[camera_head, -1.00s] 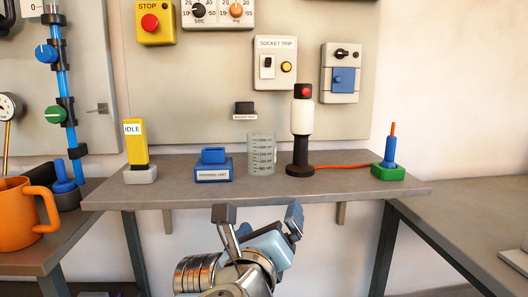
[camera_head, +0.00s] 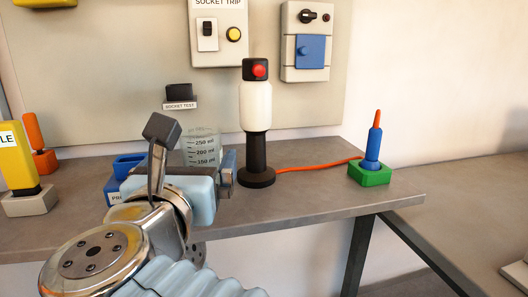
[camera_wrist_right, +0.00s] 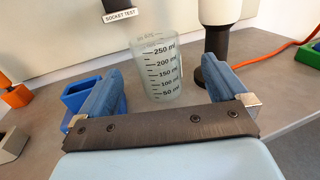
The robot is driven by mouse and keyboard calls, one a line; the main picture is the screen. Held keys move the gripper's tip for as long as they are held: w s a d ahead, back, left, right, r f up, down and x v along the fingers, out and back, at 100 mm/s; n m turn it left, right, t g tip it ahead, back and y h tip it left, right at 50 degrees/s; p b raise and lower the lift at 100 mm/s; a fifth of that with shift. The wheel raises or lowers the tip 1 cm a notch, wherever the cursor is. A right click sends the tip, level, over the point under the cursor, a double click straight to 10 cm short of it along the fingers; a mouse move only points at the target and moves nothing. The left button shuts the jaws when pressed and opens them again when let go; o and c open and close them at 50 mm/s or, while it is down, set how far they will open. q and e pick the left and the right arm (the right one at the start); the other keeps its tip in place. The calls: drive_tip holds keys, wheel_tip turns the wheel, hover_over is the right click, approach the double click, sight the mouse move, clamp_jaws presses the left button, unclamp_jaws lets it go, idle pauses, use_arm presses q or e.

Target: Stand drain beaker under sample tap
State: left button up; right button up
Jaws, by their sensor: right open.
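The drain beaker (camera_head: 202,146) is a clear beaker with millilitre marks. It stands upright on the grey shelf; my right gripper hides its lower part in the head view. My right gripper (camera_head: 194,176) is open in front of it. In the right wrist view the beaker (camera_wrist_right: 162,66) shows between and beyond the two blue fingers, with one finger to each side, and no grip on it shows. The sample tap is not in view now, and neither is my left gripper.
A black and white post with a red button (camera_head: 256,115) stands close to the beaker's right. A blue holder (camera_head: 124,166) is close on its left. An orange cable (camera_head: 315,167) runs to a green base (camera_head: 370,174). The shelf's front right is clear.

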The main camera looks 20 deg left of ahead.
sight(195, 153)
drive_tip(key=shift+x, duration=1.1)
drive_tip(key=x, duration=0.1)
drive_tip(key=p+x, duration=0.1)
drive_tip(key=x, duration=0.1)
drive_tip(key=p+x, duration=0.1)
drive_tip(key=shift+w+a, duration=0.15)
drive_tip(key=shift+a, duration=0.2)
drive_tip(key=shift+w+a, duration=0.1)
drive_tip(key=shift+w, duration=0.35)
drive_tip(key=c, duration=1.1)
